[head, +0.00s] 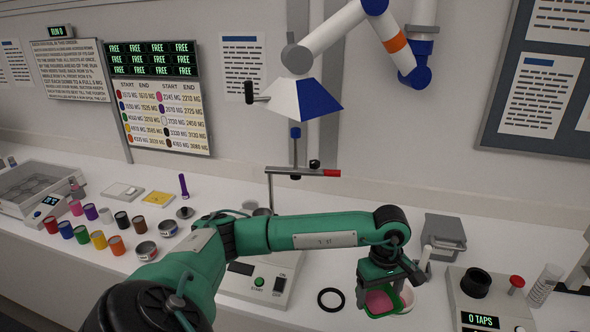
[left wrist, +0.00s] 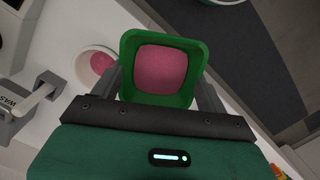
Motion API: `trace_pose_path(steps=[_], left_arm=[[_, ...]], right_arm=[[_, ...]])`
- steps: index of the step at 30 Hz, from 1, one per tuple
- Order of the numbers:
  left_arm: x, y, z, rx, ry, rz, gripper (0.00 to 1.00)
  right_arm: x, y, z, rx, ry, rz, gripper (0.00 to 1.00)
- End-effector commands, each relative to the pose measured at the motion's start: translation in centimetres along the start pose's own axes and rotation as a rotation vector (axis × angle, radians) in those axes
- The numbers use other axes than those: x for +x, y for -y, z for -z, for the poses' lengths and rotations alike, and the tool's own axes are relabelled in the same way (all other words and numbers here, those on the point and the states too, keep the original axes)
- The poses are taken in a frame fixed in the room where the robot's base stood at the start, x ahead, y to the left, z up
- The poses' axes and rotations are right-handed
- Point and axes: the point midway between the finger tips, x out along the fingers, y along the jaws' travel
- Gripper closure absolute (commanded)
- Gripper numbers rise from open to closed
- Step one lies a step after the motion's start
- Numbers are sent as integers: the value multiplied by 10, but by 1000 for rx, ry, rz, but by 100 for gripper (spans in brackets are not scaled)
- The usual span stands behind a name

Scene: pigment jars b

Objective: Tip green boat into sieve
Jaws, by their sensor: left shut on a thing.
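The green boat (head: 381,301) is a square tray with pink powder in it. My left gripper (head: 384,280) is shut on it and holds it at the front right of the counter. In the left wrist view the boat (left wrist: 126,47) sits between the fingers with the pink inside facing the camera. A white round vessel (left wrist: 83,70) with pink inside is beside the boat, apart from it in this view; in the head view its pale rim (head: 408,297) is partly hidden behind the boat. I cannot tell whether it is the sieve. My right gripper is not seen.
A grey waste bin (head: 444,237) stands behind the gripper. A tap-counter device (head: 481,308) reads 0 TAPS at right. A black ring (head: 330,300) lies left of the boat. A scale (head: 267,287) is under my arm, and several coloured jars (head: 82,234) stand at far left.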

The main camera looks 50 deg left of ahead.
Motion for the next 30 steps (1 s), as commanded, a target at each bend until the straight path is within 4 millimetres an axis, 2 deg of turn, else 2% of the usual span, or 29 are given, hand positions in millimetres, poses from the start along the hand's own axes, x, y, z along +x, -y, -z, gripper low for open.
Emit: trace_pose_path(steps=[1,7,16,23,30], left_arm=[[-6,-1,14,-131,1,-9,46],[-17,-4,66,-657,5,-53,46],[-35,7,147,-1440,24,-113,46],[-49,28,211,-2038,49,-157,46],[-66,60,276,-2660,89,-205,46]], right_arm=[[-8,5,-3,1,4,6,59],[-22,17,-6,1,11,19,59],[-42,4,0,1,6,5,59],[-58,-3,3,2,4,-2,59],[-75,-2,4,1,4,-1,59]])
